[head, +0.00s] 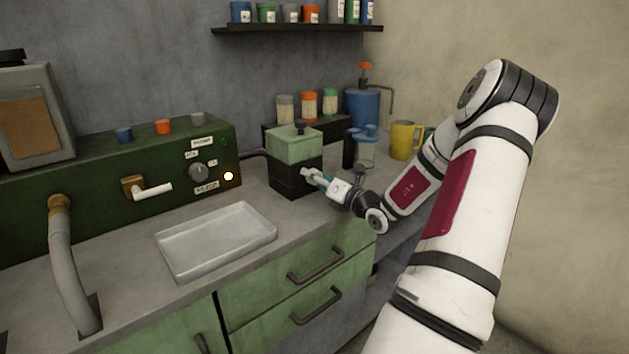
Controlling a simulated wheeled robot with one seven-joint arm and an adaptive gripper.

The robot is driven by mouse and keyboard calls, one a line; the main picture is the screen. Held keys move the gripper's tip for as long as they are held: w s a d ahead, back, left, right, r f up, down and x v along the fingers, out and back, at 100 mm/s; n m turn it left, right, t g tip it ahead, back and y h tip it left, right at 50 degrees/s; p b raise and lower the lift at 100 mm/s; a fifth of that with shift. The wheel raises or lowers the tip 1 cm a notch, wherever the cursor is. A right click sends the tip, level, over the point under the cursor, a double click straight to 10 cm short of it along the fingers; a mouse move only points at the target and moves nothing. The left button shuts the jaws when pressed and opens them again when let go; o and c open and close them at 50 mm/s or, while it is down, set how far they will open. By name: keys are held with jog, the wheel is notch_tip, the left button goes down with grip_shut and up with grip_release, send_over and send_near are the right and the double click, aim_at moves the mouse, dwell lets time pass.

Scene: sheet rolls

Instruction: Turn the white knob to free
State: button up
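A green control panel (80,205) stands along the back of the counter. A round grey knob (198,172) on its front has small white labels around it, too small to read surely; its pointer direction is unclear. To its left is a white lever handle (152,189) on a brass-coloured mount, pointing right and slightly down. No plainly white round knob shows. My gripper (311,175) is well right of both, above the counter in front of the dark base of a green-topped box. It touches neither control. Whether its fingers are open or shut is too small to tell.
A lit lamp (228,176) sits right of the grey knob. A shallow white tray (217,240) lies on the counter below the panel. A hose (67,265) stands at left. The green-topped box (295,145), jars and a yellow mug (402,140) crowd the right side.

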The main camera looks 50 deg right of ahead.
jog(key=shift+w+d, duration=0.1)
jog(key=shift+w, duration=0.3)
jog(key=shift+c, duration=0.2)
jog(key=c, duration=1.1)
